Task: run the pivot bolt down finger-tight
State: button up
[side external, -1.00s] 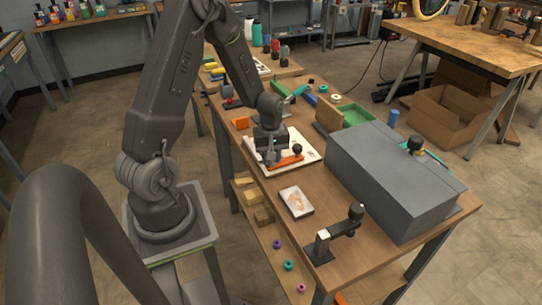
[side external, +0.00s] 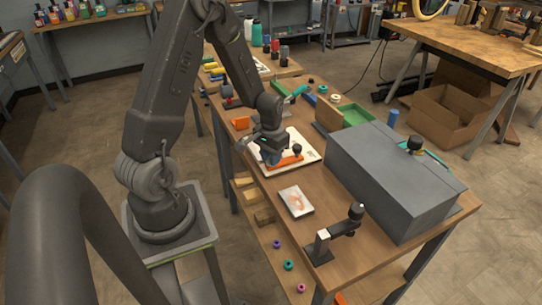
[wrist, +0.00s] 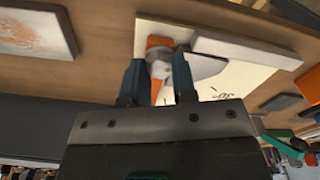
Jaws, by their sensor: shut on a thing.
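The orange bar of the trike frame (side external: 290,161) lies on a white board (side external: 308,145) on the bench, with a black knob (side external: 297,149) standing near its right end. My gripper (side external: 272,160) points down over the bar's left part. In the wrist view my gripper (wrist: 159,72) has its two blue-grey fingers close around a small pale piece, which I take to be the pivot bolt (wrist: 160,66). An orange part shows just beyond it. The bolt's lower end and its seat are hidden, so I cannot tell how deep it sits.
A picture tile (side external: 296,201) and a black stand with an arm (side external: 322,246) are nearer on the bench. A large grey box (side external: 390,175) fills the right side.

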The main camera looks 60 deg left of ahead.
jog(key=m, duration=0.4)
jog(key=shift+w+r+m, duration=0.1)
jog(key=shift+m, duration=0.3)
jog(key=m, duration=0.3)
jog(key=shift+m, duration=0.3)
jog(key=m, duration=0.4)
jog(key=shift+m, duration=2.1)
jog(key=o, duration=0.9)
